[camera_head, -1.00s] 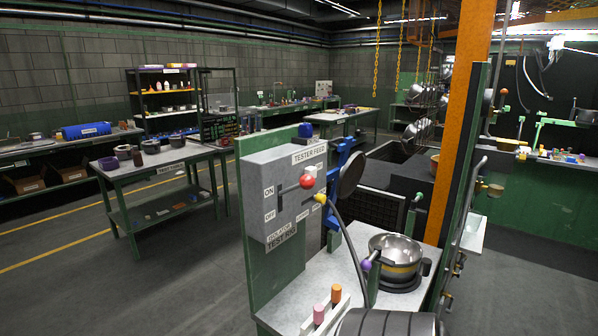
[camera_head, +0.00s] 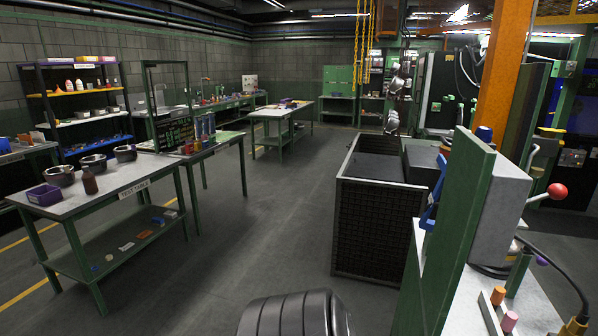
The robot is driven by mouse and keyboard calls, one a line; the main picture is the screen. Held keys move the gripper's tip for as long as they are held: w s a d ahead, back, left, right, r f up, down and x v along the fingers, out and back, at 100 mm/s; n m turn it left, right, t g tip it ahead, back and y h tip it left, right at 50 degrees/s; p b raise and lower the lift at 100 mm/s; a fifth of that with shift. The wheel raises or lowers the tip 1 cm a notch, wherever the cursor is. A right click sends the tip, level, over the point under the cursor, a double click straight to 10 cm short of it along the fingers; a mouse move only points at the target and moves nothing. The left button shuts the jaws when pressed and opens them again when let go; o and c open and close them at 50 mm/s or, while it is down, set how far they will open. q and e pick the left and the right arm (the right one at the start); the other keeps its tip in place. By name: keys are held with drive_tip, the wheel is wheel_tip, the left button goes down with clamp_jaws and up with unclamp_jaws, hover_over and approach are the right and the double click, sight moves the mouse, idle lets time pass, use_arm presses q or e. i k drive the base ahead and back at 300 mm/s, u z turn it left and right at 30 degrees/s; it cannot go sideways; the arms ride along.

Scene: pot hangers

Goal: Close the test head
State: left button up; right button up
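The test rig stands at the right of the head view. Its green upright panel (camera_head: 458,225) is seen nearly edge-on, with the grey control box (camera_head: 498,205) behind it. A lever with a red ball (camera_head: 557,191) sticks out to the right of the box. A blue bracket (camera_head: 436,192) shows at the panel's left edge. The dark round head seen earlier on the blue bracket is hidden, so I cannot tell whether it is open or closed. A dark, ribbed part of my own arm shows at the bottom middle. Neither gripper is in view.
A dark mesh-sided bin (camera_head: 380,215) stands left of the rig. A test table (camera_head: 130,190) with bowls is at the left. Orange and pink pegs (camera_head: 498,295) stand on the rig's top. The grey floor between table and bin is clear.

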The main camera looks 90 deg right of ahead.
sight(425, 223)
drive_tip(key=i, duration=0.55)
drive_tip(key=z, duration=3.85)
drive_tip(key=i, duration=1.1)
drive_tip(key=z, duration=0.7)
